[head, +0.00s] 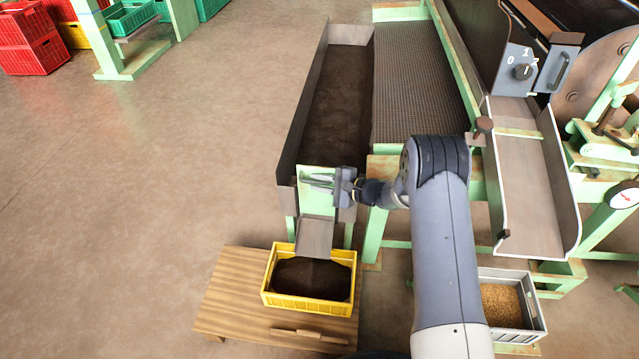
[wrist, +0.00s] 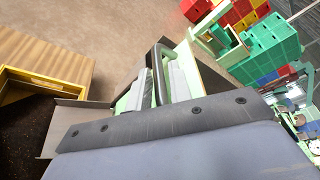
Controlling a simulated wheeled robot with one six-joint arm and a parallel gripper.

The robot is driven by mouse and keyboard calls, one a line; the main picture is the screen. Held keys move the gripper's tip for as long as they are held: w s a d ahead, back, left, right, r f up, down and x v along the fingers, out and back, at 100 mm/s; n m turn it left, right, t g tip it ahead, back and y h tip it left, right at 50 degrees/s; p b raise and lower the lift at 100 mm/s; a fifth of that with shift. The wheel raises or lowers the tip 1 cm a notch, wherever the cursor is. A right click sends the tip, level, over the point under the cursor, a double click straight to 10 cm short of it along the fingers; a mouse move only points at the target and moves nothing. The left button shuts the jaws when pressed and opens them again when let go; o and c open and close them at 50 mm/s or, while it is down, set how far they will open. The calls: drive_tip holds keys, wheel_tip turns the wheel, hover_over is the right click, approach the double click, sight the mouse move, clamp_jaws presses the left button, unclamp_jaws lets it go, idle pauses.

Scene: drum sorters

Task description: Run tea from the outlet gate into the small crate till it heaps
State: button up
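The small yellow crate (head: 309,302) stands under the outlet chute (head: 314,237) and holds dark tea (head: 312,279). The tea reaches up towards the chute lip; I cannot tell whether any is falling. The crate's corner also shows in the wrist view (wrist: 38,82). The outlet gate is the pale green plate (head: 318,174) at the front end of the long trough. My gripper (head: 322,182) is at this gate. In the wrist view its fingers (wrist: 160,88) lie on both sides of the dark gate handle (wrist: 157,62), closed on it. The chute surface looks mostly bare.
The trough (head: 342,95) behind the gate has dark tea in it. The crate is on a wooden table (head: 233,291) with a wooden stick (head: 310,335) in front. A grey crate (head: 532,310) of golden material stands right of my arm. The floor at left is clear.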

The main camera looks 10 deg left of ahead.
sight(316, 198)
drive_tip(key=shift+c, duration=0.6)
clamp_jaws()
drive_tip(key=shift+f, duration=0.15)
wheel_tip(316, 198, down, 4)
drive_tip(key=b, duration=0.4)
drive_tip(key=shift+s, duration=0.1)
drive_tip(key=shift+o, duration=0.6)
unclamp_jaws()
drive_tip(key=shift+f, duration=0.15)
